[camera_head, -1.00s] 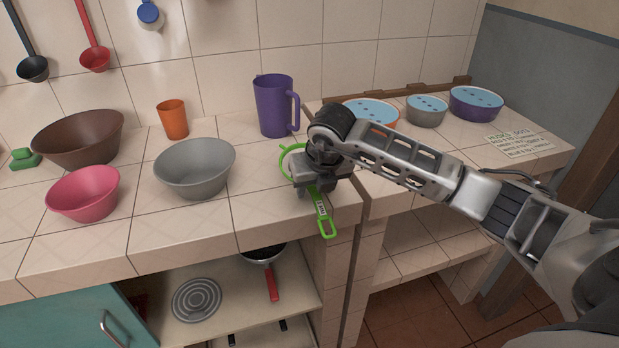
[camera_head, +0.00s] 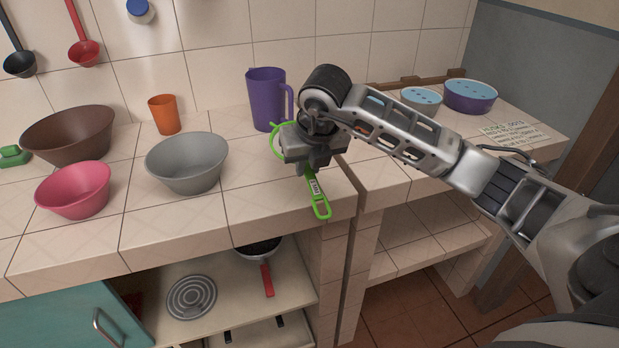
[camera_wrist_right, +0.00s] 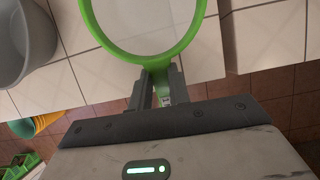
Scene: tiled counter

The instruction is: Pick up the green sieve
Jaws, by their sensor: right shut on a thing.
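The green sieve (camera_head: 319,205) is at the right end of the tiled counter, with its handle pointing toward the front edge. My right gripper (camera_head: 308,168) is shut on the handle close to the ring and hides part of the sieve from the head view. In the right wrist view the sieve's round green rim (camera_wrist_right: 146,58) shows ahead of the fingers, and the handle lies between the two fingertips (camera_wrist_right: 158,90). I cannot tell for sure how far the sieve is above the counter. My left gripper is not in view.
A purple jug (camera_head: 266,100) stands just behind the sieve. A grey bowl (camera_head: 188,163), a pink bowl (camera_head: 74,191), a brown bowl (camera_head: 68,135) and an orange cup (camera_head: 164,114) stand to the left. Lidded bowls (camera_head: 470,96) stand on the right counter.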

